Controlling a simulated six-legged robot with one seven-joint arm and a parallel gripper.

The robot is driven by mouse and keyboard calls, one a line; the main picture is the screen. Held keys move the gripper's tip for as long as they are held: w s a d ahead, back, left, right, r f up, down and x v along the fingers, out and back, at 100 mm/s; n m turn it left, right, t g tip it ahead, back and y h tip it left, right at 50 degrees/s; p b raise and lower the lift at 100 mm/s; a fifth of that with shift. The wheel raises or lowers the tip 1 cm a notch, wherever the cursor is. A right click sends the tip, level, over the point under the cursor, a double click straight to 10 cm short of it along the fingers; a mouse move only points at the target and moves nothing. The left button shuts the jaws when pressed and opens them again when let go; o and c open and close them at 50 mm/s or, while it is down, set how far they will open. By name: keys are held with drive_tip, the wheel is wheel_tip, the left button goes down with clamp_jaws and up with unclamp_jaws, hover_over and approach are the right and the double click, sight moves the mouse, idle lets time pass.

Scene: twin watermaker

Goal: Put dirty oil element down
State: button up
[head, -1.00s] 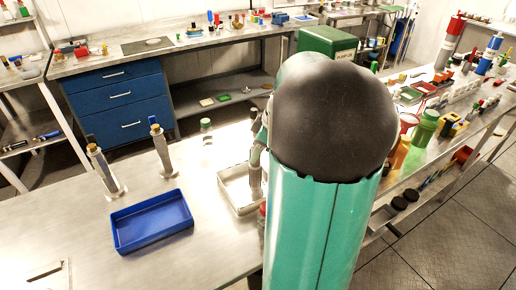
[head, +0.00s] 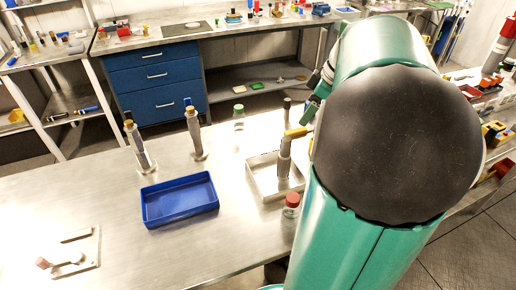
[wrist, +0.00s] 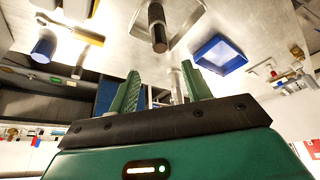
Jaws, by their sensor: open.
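A dark grey-brown cylinder, apparently the dirty oil element (head: 285,158), stands upright in a shallow metal tray (head: 256,192) on the steel bench. In the wrist view the cylinder (wrist: 157,28) shows beyond my fingers, in the tray (wrist: 187,20). My gripper (wrist: 163,85) is open, with a clear gap between its green fingers and nothing held. The cylinder is apart from the fingers. In the head view my arm hides most of the gripper; a green part (head: 312,108) shows just above and right of the cylinder.
A blue tray (head: 180,200) sits empty left of the metal tray. Two upright metal housings (head: 140,148) (head: 196,135) stand behind it. A red-capped jar (head: 291,205) and a white-and-green bottle (head: 239,117) stand near the metal tray.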

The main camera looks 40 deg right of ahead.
drive_tip(key=s+a+f+m+t+h, duration=0.1)
drive_tip(key=s+a+m, duration=0.1)
drive_tip(key=a, duration=1.4)
drive_tip(key=s+a+f+m+h, duration=0.1)
drive_tip(key=s+a+f+m, duration=0.1)
drive_tip(key=a, duration=1.4)
drive_tip(key=shift+s+a+f+m+t, duration=0.2)
drive_tip(key=shift+s+a+m+t, duration=0.2)
drive_tip(key=shift+s+m, duration=0.5)
drive_tip(key=shift+c, duration=1.4)
drive_tip(key=shift+a, duration=0.15)
